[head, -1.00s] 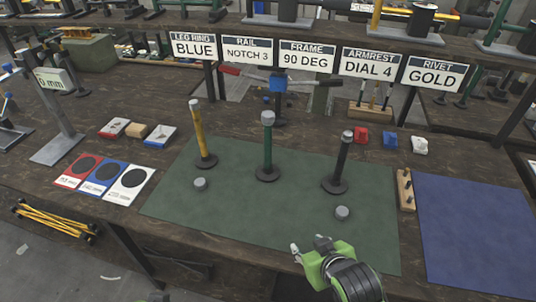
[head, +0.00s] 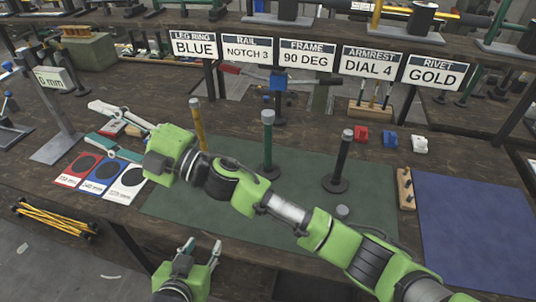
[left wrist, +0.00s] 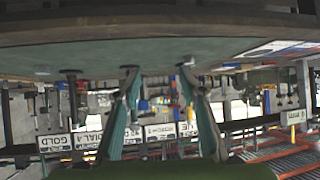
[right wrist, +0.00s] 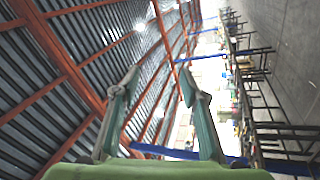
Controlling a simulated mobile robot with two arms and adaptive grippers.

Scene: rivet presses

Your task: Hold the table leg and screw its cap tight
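Three upright posts with grey caps and dark round bases stand on the green mat (head: 365,240): a yellow leg (head: 197,122), a green leg (head: 268,145) and a black leg (head: 343,158). A loose grey cap (head: 342,211) lies on the mat before the black leg. My right gripper (head: 92,121) is open and empty over the left of the table, beyond the yellow leg; its spread fingers also show in the right wrist view (right wrist: 160,75). My left gripper (head: 202,249) is open and empty at the table's front edge. Its wrist view (left wrist: 160,68) shows the legs upside down.
My right arm crosses over the mat and hides part of it. Red, blue and white cards (head: 103,175) lie left of the mat. A blue mat (head: 480,220) and a wooden peg block (head: 405,188) are at right. Label signs (head: 307,55) stand behind.

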